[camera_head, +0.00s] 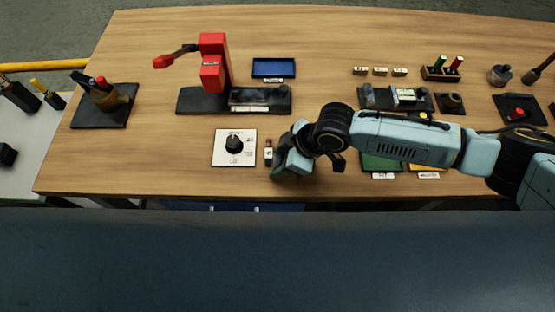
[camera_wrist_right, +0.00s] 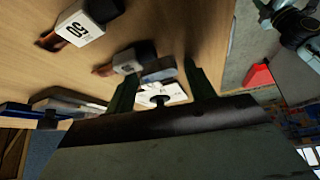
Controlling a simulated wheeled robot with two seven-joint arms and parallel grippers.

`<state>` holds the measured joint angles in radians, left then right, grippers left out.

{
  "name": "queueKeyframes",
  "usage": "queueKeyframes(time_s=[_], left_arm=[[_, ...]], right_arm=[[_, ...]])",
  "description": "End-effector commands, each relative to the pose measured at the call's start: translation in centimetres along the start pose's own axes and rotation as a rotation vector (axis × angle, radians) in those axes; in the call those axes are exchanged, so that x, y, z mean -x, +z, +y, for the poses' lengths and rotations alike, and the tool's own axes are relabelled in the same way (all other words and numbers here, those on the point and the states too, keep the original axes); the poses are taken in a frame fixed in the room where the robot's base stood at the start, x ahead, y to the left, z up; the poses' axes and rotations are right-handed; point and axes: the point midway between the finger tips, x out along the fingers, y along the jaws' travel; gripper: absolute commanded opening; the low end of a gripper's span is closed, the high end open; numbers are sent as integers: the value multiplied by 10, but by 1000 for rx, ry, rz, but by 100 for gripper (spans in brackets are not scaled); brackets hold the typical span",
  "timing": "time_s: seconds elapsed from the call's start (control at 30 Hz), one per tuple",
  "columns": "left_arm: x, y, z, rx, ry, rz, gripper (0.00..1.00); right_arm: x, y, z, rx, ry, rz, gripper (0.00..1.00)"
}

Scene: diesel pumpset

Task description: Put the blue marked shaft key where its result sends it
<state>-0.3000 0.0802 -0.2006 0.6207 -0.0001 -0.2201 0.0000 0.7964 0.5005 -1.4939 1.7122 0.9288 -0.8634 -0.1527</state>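My right gripper (camera_head: 280,170) is low over the front of the wooden table, just right of a small black piece with a white label (camera_head: 268,152). In the right wrist view its two dark green fingers (camera_wrist_right: 160,75) stand apart. A small grey-blue piece (camera_wrist_right: 158,70) shows between the fingertips. I cannot tell whether this is the blue marked shaft key, and no grip on it is clear. Beyond it is the white plate with a black knob (camera_wrist_right: 160,95), which stands left of the gripper in the head view (camera_head: 220,158). My left gripper is out of view.
A blue tray (camera_head: 258,68) lies at the back. A green tray (camera_head: 372,165) and an orange tray (camera_head: 428,167) are partly under my right arm. A red lever tool (camera_head: 213,62) stands back left. Several labelled blocks (camera_head: 380,71) stand back right. Bare table lies left of the plate.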

Motion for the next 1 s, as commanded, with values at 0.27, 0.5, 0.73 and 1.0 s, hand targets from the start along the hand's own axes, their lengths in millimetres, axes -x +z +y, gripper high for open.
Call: queueKeyframes(time_s=[0.27, 0.5, 0.73, 1.0], left_arm=[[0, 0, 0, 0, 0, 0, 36], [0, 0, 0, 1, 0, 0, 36], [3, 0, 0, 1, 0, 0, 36], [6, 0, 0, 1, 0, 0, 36]], right_arm=[[0, 0, 0, 0, 0, 0, 17], [1, -1, 0, 0, 1, 1, 11], [28, -17, 1, 4, 2, 4, 11], [73, -42, 1, 3, 2, 3, 11]])
